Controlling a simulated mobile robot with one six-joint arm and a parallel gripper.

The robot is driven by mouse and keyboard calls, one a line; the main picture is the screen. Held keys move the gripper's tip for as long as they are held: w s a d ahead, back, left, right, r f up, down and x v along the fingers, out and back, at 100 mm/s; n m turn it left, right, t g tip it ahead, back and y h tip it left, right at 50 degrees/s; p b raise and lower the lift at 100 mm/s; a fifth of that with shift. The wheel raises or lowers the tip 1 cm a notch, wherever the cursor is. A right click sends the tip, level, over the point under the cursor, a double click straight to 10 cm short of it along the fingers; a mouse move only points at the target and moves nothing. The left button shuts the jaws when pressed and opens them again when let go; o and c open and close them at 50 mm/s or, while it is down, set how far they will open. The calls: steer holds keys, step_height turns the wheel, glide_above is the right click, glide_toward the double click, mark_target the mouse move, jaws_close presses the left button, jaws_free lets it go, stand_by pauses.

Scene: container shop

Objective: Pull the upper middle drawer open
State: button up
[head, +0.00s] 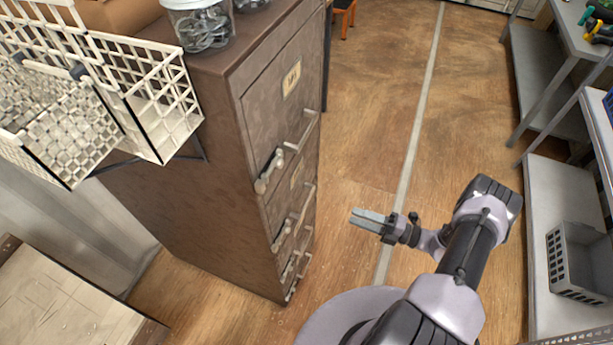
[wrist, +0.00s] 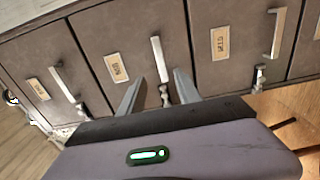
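The brown drawer cabinet (head: 205,185) stands left of centre in the head view, with several stacked drawers, each with a label and a pale bar handle. All the drawers I can see look closed. My gripper (head: 368,218) is to the right of the cabinet front, apart from it. In the wrist view the cabinet lies sideways, its top toward the left. The second drawer from the top (wrist: 108,35) faces my gripper (wrist: 158,85). Its handle (wrist: 158,59) shows between the two spread fingers, beyond their tips. The gripper is open and empty.
A clear jar of metal parts (head: 203,27) and a cardboard box (head: 115,14) stand on the cabinet. White wire baskets (head: 165,112) are at its left. Shelving with a grey crate (head: 578,262) is on the right. The floor (head: 375,130) before the cabinet is clear.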

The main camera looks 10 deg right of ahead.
mark_target(308, 202)
steer(key=x, duration=0.5)
steer(key=b+x, duration=0.1)
steer(key=x, duration=1)
steer(key=shift+s+a+b, duration=0.15)
steer(key=shift+a+b, duration=0.2)
steer(key=shift+a, duration=0.2)
jaws_close()
